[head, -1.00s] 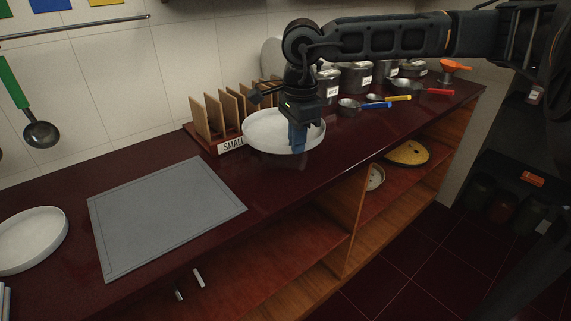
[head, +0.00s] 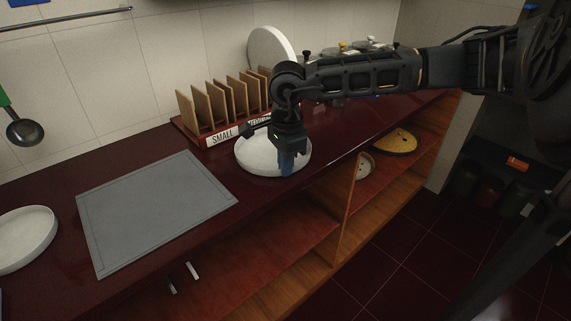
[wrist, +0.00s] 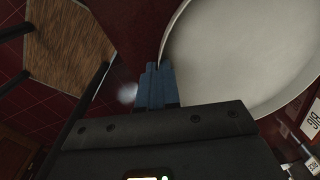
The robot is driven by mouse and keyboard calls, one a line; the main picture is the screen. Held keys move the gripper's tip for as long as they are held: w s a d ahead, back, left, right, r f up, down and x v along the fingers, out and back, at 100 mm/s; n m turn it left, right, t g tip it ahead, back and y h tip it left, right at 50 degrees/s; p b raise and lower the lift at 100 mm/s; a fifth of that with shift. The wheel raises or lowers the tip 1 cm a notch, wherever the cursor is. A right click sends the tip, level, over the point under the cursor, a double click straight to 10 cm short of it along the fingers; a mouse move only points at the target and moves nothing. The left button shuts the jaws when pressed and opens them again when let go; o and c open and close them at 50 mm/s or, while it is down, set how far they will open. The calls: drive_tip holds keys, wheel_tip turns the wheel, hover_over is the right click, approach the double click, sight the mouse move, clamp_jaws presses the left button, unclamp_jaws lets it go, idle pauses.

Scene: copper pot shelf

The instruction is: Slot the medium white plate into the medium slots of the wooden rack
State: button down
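A round white plate (head: 258,157) is held roughly flat in front of the wooden rack, near the counter's front edge. My gripper (head: 290,165) is shut on its rim; in the wrist view the blue fingertips (wrist: 156,82) meet at the rim of the plate (wrist: 240,50). The wooden rack (head: 205,118) stands at the back with upright dividers and a SMALL label (head: 222,137). The label to its right is partly hidden by my arm. The slots by the SMALL label look empty. I cannot tell exact plate clearance above the counter.
A larger white plate (head: 268,48) stands upright at the rack's far end. Another white plate (head: 25,238) lies at the left. A grey board (head: 155,213) lies flat on the counter. Pots at the back right are partly behind my arm. Open shelves (head: 270,255) are below.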

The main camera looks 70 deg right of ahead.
drive_tip(key=shift+f, duration=0.15)
drive_tip(key=c, duration=1.4)
unclamp_jaws()
drive_tip(key=shift+o, duration=0.2)
drive_tip(key=shift+p, duration=0.35)
